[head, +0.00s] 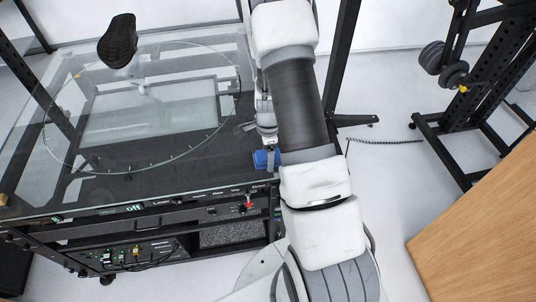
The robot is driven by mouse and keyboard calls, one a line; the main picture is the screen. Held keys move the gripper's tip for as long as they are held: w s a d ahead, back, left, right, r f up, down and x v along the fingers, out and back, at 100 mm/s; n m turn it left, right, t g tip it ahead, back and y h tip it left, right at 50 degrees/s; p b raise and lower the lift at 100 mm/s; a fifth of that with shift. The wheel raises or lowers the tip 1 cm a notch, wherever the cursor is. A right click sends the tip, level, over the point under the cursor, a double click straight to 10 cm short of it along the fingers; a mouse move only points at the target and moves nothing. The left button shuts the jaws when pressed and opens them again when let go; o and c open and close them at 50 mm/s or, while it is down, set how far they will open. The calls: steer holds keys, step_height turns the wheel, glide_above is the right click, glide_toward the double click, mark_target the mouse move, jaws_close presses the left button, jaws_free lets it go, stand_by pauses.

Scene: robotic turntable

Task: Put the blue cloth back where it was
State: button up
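The blue cloth (263,159) is a small blue patch at the right front corner of the glass-topped turntable table (190,178). My arm hides part of its right side. My gripper (269,145) points down right above the cloth and seems to meet its top edge. The fingers are small and partly covered by my arm, so I cannot tell whether they are closed on the cloth or whether the cloth rests on the glass.
A dark shoe (118,42) stands on a support on the turntable. A front panel (215,205) with switches lies below the glass. A dark rack (465,105) stands right, and a wooden surface (480,235) fills the lower right. Floor between is mostly clear.

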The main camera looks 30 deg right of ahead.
steer(key=shift+o, duration=0.6)
steer(key=shift+r, duration=0.1)
steer(key=shift+r+p, duration=0.25)
steer(key=shift+p, duration=0.05)
steer(key=s+a+r+n+t, duration=0.1)
steer(key=a+r+n, duration=0.1)
steer(key=r, duration=0.8)
steer(key=s+a+r+n, duration=0.1)
steer(key=a+r+n, duration=0.1)
steer(key=r, duration=0.8)
steer(key=s+a+r+n+t, duration=0.2)
steer(key=s+a+r+n, duration=0.2)
steer(key=s+r+n, duration=0.4)
steer(key=s+a+r+n+t, duration=0.2)
steer(key=s+a+r+n, duration=0.2)
steer(key=s+r+n, duration=0.4)
steer(key=shift+s+a+n+t, duration=0.25)
steer(key=shift+s+n+t, duration=0.05)
steer(key=shift+n, duration=0.3)
